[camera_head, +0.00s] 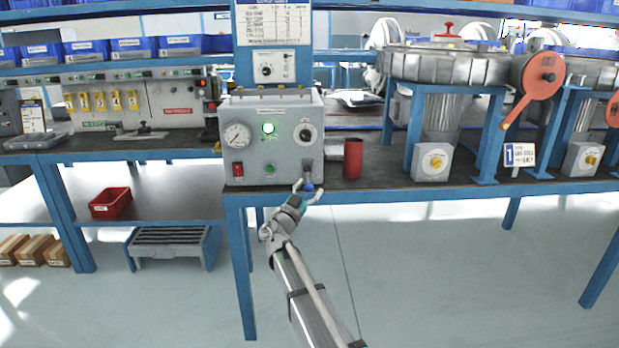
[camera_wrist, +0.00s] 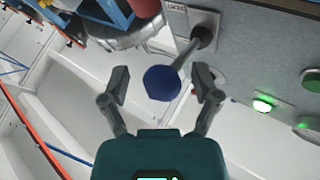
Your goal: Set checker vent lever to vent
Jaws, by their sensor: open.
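The checker (camera_head: 270,140) is a grey box on the bench with a round gauge, a green light and a dial on its front. The vent lever (camera_head: 308,187) sits low at the right of its front panel and ends in a blue knob. In the wrist view the blue knob (camera_wrist: 162,83) is on a metal rod leading to a dark pivot on the panel. My gripper (camera_head: 307,190) is at the lever. The wrist view shows my gripper (camera_wrist: 160,88) open, one finger on each side of the knob, with gaps visible. The lever's label is too small to read.
A red cylinder (camera_head: 353,158) stands on the bench right of the checker. A red bin (camera_head: 110,203) is on the lower shelf at left. The floor in front of the bench is clear.

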